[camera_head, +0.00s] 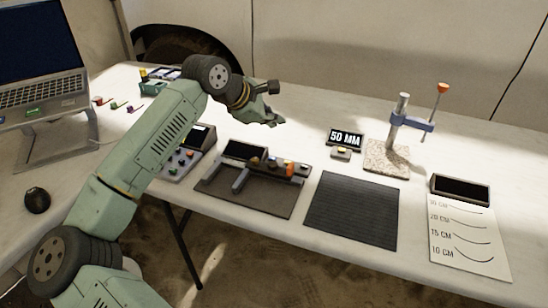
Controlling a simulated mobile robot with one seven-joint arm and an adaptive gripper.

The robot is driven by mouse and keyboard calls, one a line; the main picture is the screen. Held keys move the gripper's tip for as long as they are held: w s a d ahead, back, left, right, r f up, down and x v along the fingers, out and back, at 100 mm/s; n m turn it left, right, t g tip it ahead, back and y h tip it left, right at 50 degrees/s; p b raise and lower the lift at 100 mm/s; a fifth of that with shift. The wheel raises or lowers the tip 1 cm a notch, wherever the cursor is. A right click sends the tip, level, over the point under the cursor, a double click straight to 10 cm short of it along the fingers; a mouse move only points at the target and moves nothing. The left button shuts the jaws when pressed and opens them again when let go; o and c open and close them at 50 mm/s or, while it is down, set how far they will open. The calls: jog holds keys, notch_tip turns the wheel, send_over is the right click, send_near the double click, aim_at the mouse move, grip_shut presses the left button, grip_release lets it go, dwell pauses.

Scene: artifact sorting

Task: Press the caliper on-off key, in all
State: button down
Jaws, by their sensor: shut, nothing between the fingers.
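A dark flat device (247,200) with a black screen (246,150), a grey upright jaw-like bar (240,181) and small coloured knobs or keys (288,166) lies on the table; it looks like the caliper. An orange key-like part is among them, but which one is the on-off key I cannot tell. My gripper (273,119) is shut and empty, above the table behind the device and to the right of its screen. It appears apart from the device. The fingertips are small in this view.
A smaller box with coloured keys (182,164) stands left of the device. A black ribbed mat (351,210), a "50 MM" sign (345,138), a stone-based stand (387,158) and a marked sheet (468,238) are to the right. A laptop (42,85) is far left.

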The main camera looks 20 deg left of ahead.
jog(key=b, duration=0.3)
send_over(274, 159)
notch_tip(274, 159, down, 8)
jog(key=shift+s+r, duration=0.15)
jog(key=shift+r, duration=0.05)
jog(key=shift+f+b, duration=0.55)
jog(key=shift+b, duration=0.15)
jog(key=shift+f+b, duration=0.2)
jog(key=shift+b, duration=0.1)
dwell(0.7)
jog(key=shift+f+b, duration=0.25)
jog(key=shift+b, duration=0.2)
jog(key=shift+f+b, duration=0.3)
jog(key=shift+b, duration=0.15)
dwell(0.5)
jog(key=shift+r, duration=0.1)
dwell(0.4)
jog(key=shift+r, duration=0.65)
jog(key=shift+r, duration=0.1)
